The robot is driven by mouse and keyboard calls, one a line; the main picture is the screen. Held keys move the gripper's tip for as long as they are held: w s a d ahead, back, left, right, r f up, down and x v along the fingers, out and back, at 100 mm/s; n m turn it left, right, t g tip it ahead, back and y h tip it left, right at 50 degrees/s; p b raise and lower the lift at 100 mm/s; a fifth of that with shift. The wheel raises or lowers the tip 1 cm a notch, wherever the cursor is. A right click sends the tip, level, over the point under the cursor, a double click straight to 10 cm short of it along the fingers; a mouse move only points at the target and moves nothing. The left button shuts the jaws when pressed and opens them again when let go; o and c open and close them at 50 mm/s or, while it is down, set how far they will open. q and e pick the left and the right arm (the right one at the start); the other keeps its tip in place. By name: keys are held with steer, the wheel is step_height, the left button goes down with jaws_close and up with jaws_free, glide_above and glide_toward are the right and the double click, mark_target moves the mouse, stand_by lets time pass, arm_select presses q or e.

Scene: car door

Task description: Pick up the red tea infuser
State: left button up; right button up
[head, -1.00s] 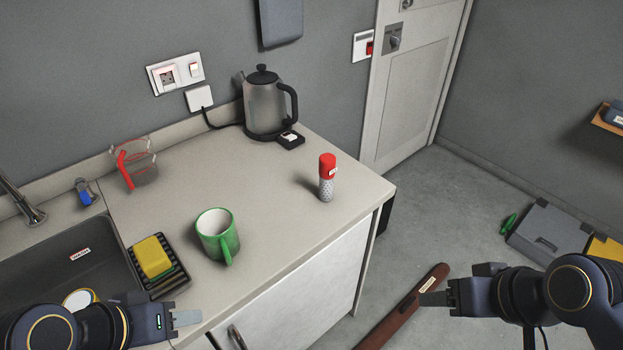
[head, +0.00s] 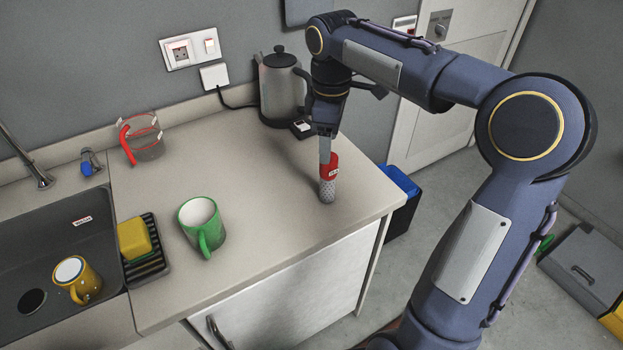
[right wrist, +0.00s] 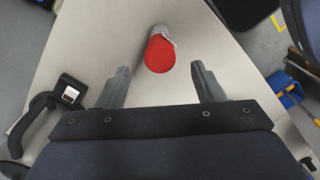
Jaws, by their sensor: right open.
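The red tea infuser (head: 328,189) stands upright on the counter near its right edge, with a red top and a grey perforated lower part. My right gripper (head: 327,152) reaches down over it from above and covers part of its top. In the right wrist view the infuser's red top (right wrist: 160,54) lies between and just beyond the two open fingertips (right wrist: 160,70), with a gap on each side. The right gripper is open and empty. My left gripper is not in the head view.
A kettle (head: 279,88) stands behind my right gripper. A green mug (head: 202,228), a sponge (head: 134,238) on a black rack and a glass jug (head: 146,140) are to the left, beside the sink. A yellow mug (head: 80,283) is in the sink. Counter between green mug and infuser is clear.

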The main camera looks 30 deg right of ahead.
mark_target(328, 173)
step_height(328, 173, down, 7)
steer(key=shift+d+f, duration=0.1)
stand_by(0.3)
steer(key=shift+c, duration=0.4)
steer(key=c, duration=1.2)
jaws_close()
steer(key=shift+r, duration=0.2)
